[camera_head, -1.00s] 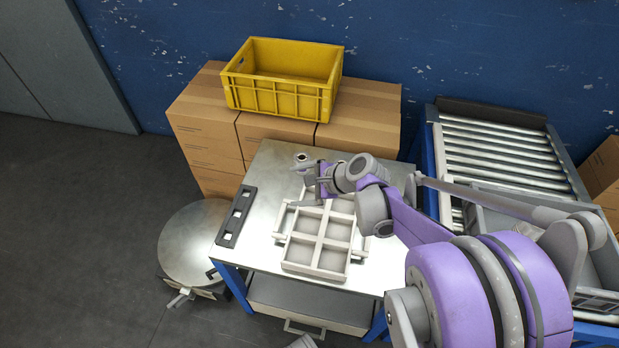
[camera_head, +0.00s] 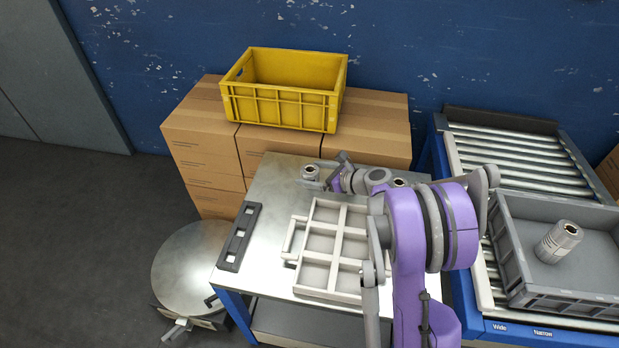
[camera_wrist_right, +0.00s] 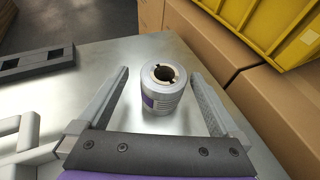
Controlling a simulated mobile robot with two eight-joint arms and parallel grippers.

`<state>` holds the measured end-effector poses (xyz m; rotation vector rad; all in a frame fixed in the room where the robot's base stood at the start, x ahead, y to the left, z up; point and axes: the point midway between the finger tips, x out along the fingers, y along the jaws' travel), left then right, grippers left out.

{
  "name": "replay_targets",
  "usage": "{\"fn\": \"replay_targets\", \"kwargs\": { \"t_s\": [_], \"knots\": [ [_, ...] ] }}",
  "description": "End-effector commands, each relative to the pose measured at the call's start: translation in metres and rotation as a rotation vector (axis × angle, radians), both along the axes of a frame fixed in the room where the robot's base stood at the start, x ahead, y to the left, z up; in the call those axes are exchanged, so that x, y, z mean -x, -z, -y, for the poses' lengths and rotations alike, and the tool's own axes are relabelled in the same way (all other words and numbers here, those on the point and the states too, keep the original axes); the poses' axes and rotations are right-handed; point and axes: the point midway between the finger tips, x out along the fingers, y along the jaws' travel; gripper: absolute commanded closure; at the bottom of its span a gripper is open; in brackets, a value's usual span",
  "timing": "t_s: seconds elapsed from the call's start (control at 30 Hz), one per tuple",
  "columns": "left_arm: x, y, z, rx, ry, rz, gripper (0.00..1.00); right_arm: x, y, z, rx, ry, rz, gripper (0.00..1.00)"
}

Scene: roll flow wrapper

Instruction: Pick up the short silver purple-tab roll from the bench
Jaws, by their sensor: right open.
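The short silver roll (camera_head: 310,172) stands upright on the metal bench (camera_head: 268,190), near its back edge. In the right wrist view the roll (camera_wrist_right: 162,92) shows its hollow core on top and a purple patch low on its left side. My right gripper (camera_head: 327,171) reaches in from the right at the roll. Its jaws (camera_wrist_right: 160,74) are open, one finger on each side of the roll, with a visible gap on both sides. My left gripper is not in view.
A white divided tray (camera_head: 297,288) and a dark slotted bar (camera_head: 239,237) lie on the bench. Another roll (camera_head: 399,182) is partly hidden behind my arm. Boxes (camera_head: 372,122) with a yellow crate (camera_head: 280,108) stand behind. A grey crate (camera_head: 508,255) on the conveyor holds a silver roll (camera_head: 557,242).

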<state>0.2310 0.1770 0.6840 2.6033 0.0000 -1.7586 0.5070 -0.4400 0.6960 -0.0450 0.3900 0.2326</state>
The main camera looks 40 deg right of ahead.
Motion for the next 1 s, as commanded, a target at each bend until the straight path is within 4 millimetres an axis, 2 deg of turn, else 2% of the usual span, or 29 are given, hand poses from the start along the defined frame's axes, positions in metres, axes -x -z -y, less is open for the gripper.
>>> {"fn": "replay_targets", "kwargs": {
  "t_s": [0.23,0.5,0.57,1.0],
  "knots": [
    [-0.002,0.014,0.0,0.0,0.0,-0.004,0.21,-0.033,0.019,-0.004,0.0,-0.002,-0.001,0.0],
    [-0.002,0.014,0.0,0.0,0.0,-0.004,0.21,-0.039,0.02,-0.005,0.001,-0.001,-0.001,0.0],
    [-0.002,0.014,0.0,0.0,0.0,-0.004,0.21,-0.039,0.02,-0.005,0.001,-0.001,-0.001,0.09],
    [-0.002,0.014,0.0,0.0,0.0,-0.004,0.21,-0.038,0.02,-0.005,0.001,0.0,-0.001,0.88]
  ]
}}
